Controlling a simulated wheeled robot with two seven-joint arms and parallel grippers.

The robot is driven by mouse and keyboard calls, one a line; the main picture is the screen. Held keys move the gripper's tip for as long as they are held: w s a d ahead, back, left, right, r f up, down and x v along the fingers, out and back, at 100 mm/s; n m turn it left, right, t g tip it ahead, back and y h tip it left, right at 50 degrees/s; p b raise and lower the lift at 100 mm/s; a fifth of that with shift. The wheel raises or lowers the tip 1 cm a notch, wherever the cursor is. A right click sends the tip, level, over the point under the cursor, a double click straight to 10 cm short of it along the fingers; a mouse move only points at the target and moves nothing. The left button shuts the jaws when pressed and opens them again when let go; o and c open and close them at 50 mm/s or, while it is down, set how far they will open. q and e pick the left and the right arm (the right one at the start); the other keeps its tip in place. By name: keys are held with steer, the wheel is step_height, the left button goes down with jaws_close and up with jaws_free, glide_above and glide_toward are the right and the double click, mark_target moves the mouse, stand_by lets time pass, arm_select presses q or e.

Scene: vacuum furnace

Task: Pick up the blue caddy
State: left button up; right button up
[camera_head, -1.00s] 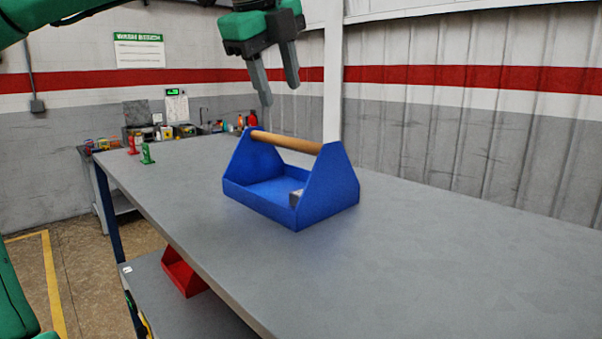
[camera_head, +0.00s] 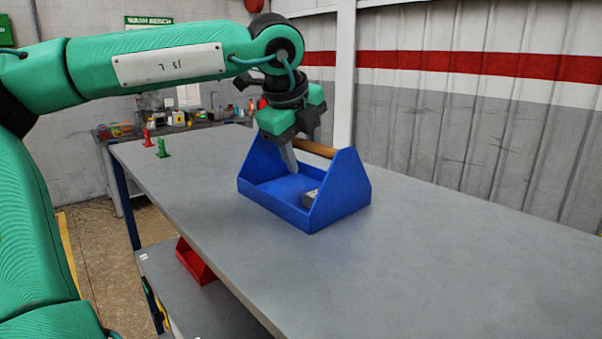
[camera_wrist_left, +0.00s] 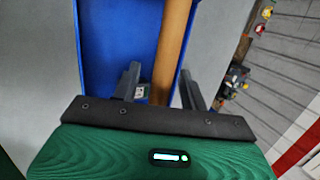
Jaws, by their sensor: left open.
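The blue caddy (camera_head: 342,192) stands upright on the grey workbench, with a wooden bar handle (camera_head: 318,149) across its top. My left gripper (camera_head: 301,160) is over the caddy, pointing down, open and empty. In the left wrist view my left gripper's fingers (camera_wrist_left: 160,86) lie on either side of the wooden handle (camera_wrist_left: 171,50). In the head view the gripper hides part of the handle. A small grey block (camera_head: 311,197) lies inside the caddy. My right gripper is not in view.
The workbench (camera_head: 430,270) is clear to the right and in front of the caddy. A red caddy (camera_head: 194,262) sits on the lower shelf. A wash bench with bottles stands behind.

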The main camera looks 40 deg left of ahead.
arm_select(q)
steer(key=shift+w+f, duration=0.1)
steer(key=shift+f, duration=0.1)
steer(key=shift+d+r, duration=0.1)
steer(key=shift+d, duration=0.05)
steer(key=shift+c, duration=1.2)
jaws_close()
